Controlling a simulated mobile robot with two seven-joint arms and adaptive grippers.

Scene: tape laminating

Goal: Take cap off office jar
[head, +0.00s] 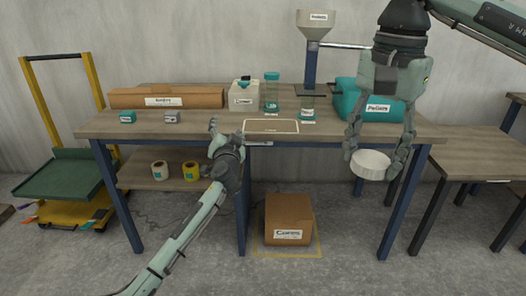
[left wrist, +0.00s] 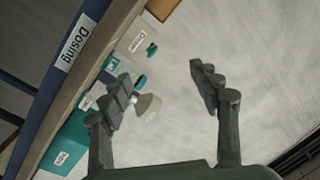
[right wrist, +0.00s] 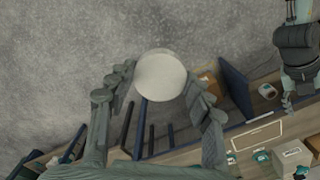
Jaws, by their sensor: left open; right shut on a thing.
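My right gripper (head: 371,160) is shut on a round white cap-like piece (head: 370,165), held in the air in front of the table's right part. The piece also shows between the fingertips in the right wrist view (right wrist: 160,75). My left gripper (head: 227,130) is open and empty at the table's front edge; its spread fingers show in the left wrist view (left wrist: 165,88). A clear jar with a teal cap (head: 271,90) stands at the back of the table. A smaller clear jar (head: 307,108) stands right of it. I cannot tell which is the office jar.
On the table (head: 350,128) are a long brown box (head: 166,97), a white bin (head: 243,93), a teal Pellets bin (head: 350,88), small blocks (head: 128,117) and a framed mat (head: 270,127). A funnel stand (head: 311,65) rises behind. Tape rolls (head: 191,171) lie on the lower shelf.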

